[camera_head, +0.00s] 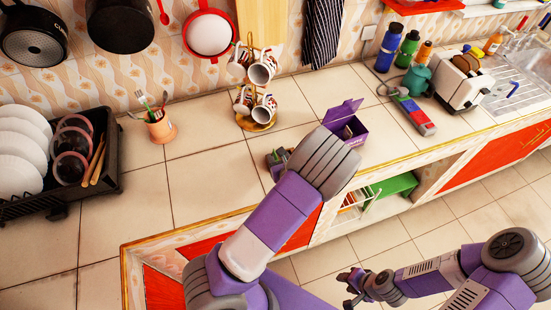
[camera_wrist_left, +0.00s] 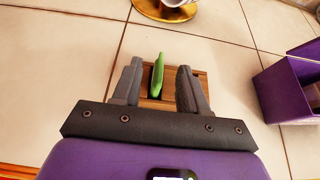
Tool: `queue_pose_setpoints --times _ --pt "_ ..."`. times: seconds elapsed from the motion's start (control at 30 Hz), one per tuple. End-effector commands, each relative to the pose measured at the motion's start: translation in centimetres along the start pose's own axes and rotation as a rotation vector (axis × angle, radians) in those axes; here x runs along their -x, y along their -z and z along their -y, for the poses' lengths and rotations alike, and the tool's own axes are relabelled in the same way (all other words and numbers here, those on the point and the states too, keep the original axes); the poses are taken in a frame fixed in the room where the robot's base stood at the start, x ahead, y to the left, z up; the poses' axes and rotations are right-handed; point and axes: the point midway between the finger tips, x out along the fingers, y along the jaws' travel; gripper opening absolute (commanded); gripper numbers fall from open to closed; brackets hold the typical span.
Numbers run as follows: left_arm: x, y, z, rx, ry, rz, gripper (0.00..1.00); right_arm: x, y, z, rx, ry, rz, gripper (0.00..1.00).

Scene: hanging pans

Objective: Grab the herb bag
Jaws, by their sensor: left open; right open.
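In the left wrist view a slim green piece (camera_wrist_left: 157,75), which may be the herb bag, stands upright in a low brown wooden box (camera_wrist_left: 201,79) on the tiled counter. My left gripper (camera_wrist_left: 158,66) is open, with one finger on each side of the green piece and gaps between. I cannot tell how far down the fingertips reach. In the head view my left gripper (camera_head: 277,160) is over the counter, and my arm hides most of the box. My right gripper (camera_head: 351,285) is open and empty, low over the floor in front of the counter.
An open purple box (camera_head: 347,126) stands right of my left gripper. A mug stand (camera_head: 258,124) is behind it. A utensil cup (camera_head: 161,128) and black dish rack (camera_head: 112,150) are to the left. A toaster (camera_head: 466,84) and bottles stand right.

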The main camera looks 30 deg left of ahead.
Motion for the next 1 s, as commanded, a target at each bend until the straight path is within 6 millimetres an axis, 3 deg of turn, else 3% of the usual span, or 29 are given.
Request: queue_pose_setpoints --times 0.1,0.33,0.6,0.63,1.0 --pt "-0.93 0.00 0.00 0.001 0.000 0.001 0.43 -0.09 0.01 -0.03 0.000 0.000 0.000 0.41" --pt "-0.98 -0.02 0.01 0.002 0.000 0.000 0.43 -0.06 0.02 -0.02 0.000 0.000 0.000 0.41" --pt "-0.96 -0.02 0.01 0.002 0.000 0.000 0.02 -0.06 0.02 -0.02 0.000 0.000 0.000 0.41" --pt "-0.96 -0.02 0.01 0.002 0.000 0.000 0.00 -0.06 0.02 -0.02 0.000 0.000 0.000 0.41" --pt "-0.89 -0.15 0.02 0.003 0.000 0.000 0.00 -0.02 0.02 -0.01 0.000 0.000 -0.001 0.41"
